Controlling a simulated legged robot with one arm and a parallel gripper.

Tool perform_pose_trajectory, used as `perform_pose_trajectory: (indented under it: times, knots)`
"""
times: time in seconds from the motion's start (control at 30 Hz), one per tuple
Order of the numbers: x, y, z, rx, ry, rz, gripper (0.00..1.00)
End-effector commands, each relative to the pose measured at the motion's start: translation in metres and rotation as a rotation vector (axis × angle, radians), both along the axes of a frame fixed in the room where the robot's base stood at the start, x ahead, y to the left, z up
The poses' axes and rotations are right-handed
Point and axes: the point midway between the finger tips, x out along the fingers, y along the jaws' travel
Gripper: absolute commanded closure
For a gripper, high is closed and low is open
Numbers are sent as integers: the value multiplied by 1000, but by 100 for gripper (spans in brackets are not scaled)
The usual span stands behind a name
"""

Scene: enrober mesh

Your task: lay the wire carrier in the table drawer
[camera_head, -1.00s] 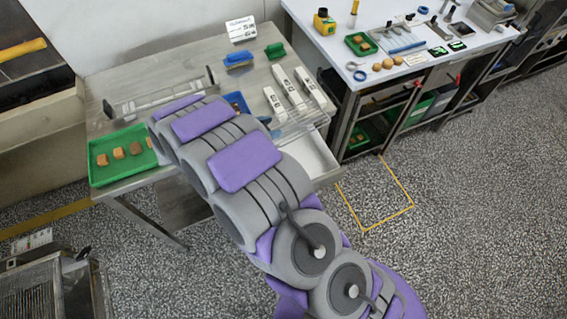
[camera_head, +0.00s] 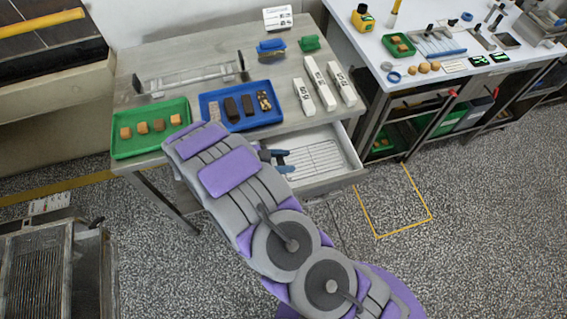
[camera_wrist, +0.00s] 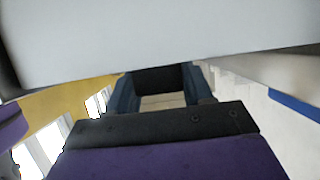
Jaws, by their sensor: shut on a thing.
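The table drawer (camera_head: 349,179) stands open at the right front of the steel table, with a pale inside. The wire carrier (camera_head: 318,158), a flat grid of thin pale wires, lies level within the drawer's outline in the head view. I cannot tell whether it touches the drawer floor. My gripper (camera_head: 284,161), with blue fingers, is at the carrier's left end and shut on it. My arm hides the drawer's left part. In the wrist view the blue fingers show beyond a dark bar, and a large pale surface fills the top; the carrier is not clear there.
The steel table (camera_head: 200,58) bears a green tray (camera_head: 150,152) of cubes, a blue tray (camera_head: 240,123) of dark bars, white labelled bars (camera_head: 318,82), and a clear rail frame (camera_head: 190,78). A white workbench (camera_head: 440,20) stands close right of the drawer. Floor in front is clear.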

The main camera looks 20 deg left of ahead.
Motion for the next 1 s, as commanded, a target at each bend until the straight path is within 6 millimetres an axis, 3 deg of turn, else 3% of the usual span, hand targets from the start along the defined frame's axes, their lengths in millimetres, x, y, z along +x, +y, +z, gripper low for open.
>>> perform_pose_trajectory:
  times: [0.1,0.87,0.9,1.0]
  knots:
    - [0,-1,-15,-2,0,-1,84]
    - [0,-1,-25,0,-1,0,84]
    - [0,-1,-25,0,-1,0,48]
    - [0,-1,-25,-1,-1,0,39]
